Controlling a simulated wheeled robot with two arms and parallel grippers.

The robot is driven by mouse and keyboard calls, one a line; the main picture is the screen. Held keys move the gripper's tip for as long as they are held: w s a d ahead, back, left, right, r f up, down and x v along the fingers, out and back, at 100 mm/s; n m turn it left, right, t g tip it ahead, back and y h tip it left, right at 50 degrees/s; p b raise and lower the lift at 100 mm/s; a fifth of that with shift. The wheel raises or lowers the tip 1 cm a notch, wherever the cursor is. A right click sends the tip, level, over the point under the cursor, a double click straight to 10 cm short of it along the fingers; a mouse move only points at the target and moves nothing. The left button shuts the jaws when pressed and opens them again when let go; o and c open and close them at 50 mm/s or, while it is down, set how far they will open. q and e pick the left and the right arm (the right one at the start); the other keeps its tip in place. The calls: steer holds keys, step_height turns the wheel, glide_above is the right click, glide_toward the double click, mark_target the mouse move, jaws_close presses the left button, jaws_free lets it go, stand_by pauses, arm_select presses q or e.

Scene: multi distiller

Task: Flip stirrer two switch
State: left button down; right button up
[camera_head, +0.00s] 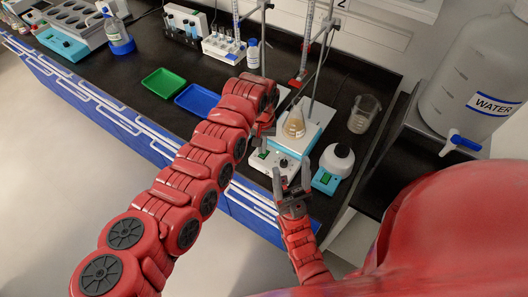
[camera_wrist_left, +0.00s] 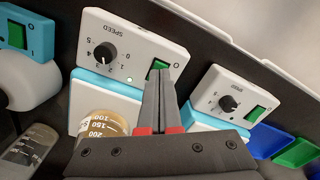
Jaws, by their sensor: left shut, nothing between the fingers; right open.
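A stirrer with a white front panel (camera_head: 270,160) carries a flask of amber liquid (camera_head: 295,126). In the left wrist view its panel (camera_wrist_left: 120,50) shows a black SPEED knob (camera_wrist_left: 104,53) and a green rocker switch (camera_wrist_left: 158,64). My left gripper (camera_wrist_left: 158,82) is shut and empty, its tips overlapping the lower part of that switch; I cannot tell whether they touch. It also shows in the head view (camera_head: 262,138). A second stirrer panel (camera_wrist_left: 232,98) with its own green switch (camera_wrist_left: 256,113) is to the right. My right gripper (camera_head: 291,183) is open and empty, in front of the first stirrer.
A small blue-based device with a white round top (camera_head: 338,160) stands right of the stirrer, and a glass beaker (camera_head: 363,114) behind it. Thin stands rise behind. Green (camera_head: 163,84) and blue (camera_head: 198,100) trays lie left of my left arm. A water tank (camera_head: 475,80) is at right.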

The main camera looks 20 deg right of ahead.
arm_select(q)
steer(key=shift+f+b, duration=0.7)
steer(key=shift+f, duration=0.3)
stand_by(0.5)
steer(key=shift+s, duration=0.1)
steer(key=shift+r+p, duration=0.65)
steer(key=shift+r, duration=1.35)
step_height(320, 180, up, 2)
steer(key=shift+r, duration=0.1)
steer(key=shift+r+p, duration=0.3)
steer(key=shift+r, duration=0.1)
